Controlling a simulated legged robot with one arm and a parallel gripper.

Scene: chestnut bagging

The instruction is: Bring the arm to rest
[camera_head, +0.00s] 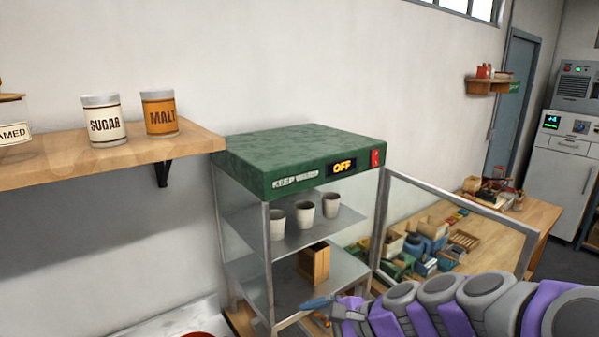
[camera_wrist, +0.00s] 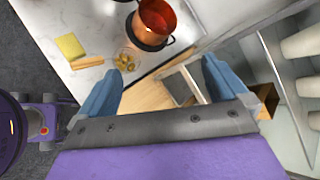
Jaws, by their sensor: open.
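My arm reaches in from the lower right of the head view, with my gripper (camera_head: 328,303) in front of the lower part of the warming cabinet (camera_head: 290,160). In the wrist view my gripper (camera_wrist: 158,82) shows two blue fingers spread wide, with nothing between them. A brown bag (camera_head: 314,264) stands on the cabinet's lower shelf, apart from the fingers. Part of it shows right of the right finger in the wrist view (camera_wrist: 267,100). The cabinet's display reads OFF.
The cabinet's glass door (camera_head: 455,212) stands open to the right, close to my arm. Three cups (camera_head: 304,216) stand on the upper shelf. A copper pot (camera_wrist: 155,22) and a small dish of chestnuts (camera_wrist: 126,62) sit on the counter. A wall shelf (camera_head: 110,155) holds tins.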

